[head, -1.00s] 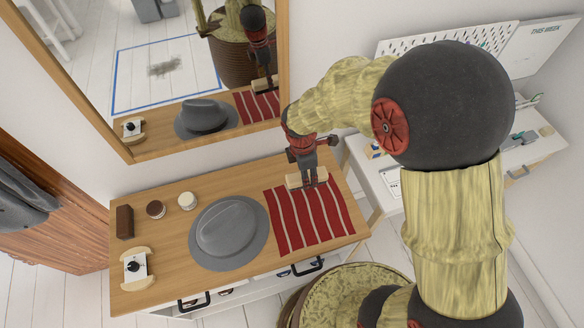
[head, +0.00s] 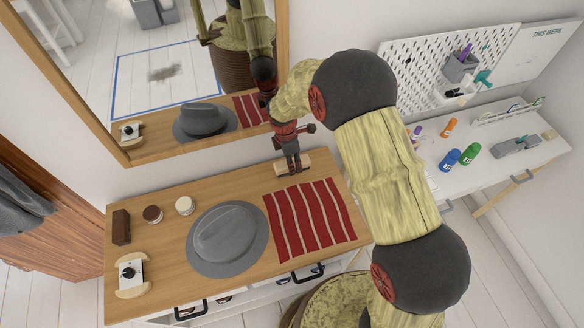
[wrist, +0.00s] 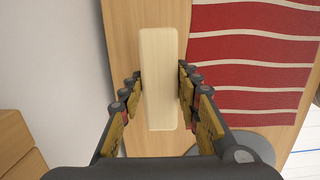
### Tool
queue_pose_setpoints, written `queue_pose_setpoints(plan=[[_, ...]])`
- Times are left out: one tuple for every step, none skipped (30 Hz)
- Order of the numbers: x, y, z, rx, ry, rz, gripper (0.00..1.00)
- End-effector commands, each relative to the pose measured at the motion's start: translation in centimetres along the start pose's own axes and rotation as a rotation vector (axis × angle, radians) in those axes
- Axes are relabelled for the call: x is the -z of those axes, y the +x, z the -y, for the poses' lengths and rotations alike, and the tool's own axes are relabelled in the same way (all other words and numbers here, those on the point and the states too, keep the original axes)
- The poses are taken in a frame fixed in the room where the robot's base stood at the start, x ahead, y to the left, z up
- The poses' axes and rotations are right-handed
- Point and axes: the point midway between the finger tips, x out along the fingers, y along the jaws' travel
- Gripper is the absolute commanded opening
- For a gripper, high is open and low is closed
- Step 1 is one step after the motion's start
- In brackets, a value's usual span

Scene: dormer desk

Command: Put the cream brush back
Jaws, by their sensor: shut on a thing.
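The cream brush (head: 304,161) is a pale, oblong block. My gripper (head: 290,167) points down and is shut on it, near the back edge of the wooden dresser top (head: 235,185), just behind the red striped cloth. In the wrist view the brush (wrist: 159,60) lies lengthwise between the two fingers (wrist: 160,85), one on each long side. Whether its underside touches the wood or hangs just above it, I cannot tell.
The red striped cloth (head: 310,220) and a grey hat (head: 228,238) lie in front. A mirror (head: 125,163) stands behind. Bare wood lies between tins and gripper.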

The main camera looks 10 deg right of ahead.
Motion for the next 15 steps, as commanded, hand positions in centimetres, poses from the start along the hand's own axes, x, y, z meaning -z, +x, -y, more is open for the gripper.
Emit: queue_pose_setpoints(plan=[[0.0, 0.2, -0.2, 0.000, 0.000, 0.000, 0.12], [0.0, 0.4, -0.3, 0.000, 0.000, 0.000, 0.12], [0.1, 0.7, -0.5, 0.000, 0.000, 0.000, 0.12], [0.1, 0.9, -0.7, 0.000, 0.000, 0.000, 0.12], [0.2, 1.4, -0.6, 0.001, 0.000, 0.000, 0.12], [0.2, 2.0, -0.5, 0.002, 0.000, 0.000, 0.12], [0.3, 2.5, -0.5, 0.002, 0.000, 0.000, 0.12], [0.4, 2.9, -0.5, 0.001, 0.000, 0.000, 0.12], [0.4, 3.4, -0.6, 0.001, 0.000, 0.000, 0.12], [0.4, 3.6, -0.6, 0.001, 0.000, 0.000, 0.12], [0.5, 3.7, -0.6, 0.000, 0.000, 0.000, 0.12], [0.5, 3.7, -0.6, -0.001, 0.000, 0.000, 0.12], [0.5, 3.7, -0.6, -0.001, 0.001, 0.000, 0.12], [0.5, 3.6, -0.6, -0.001, 0.001, 0.000, 0.12], [0.5, 3.6, -0.6, -0.001, 0.001, 0.000, 0.12]])
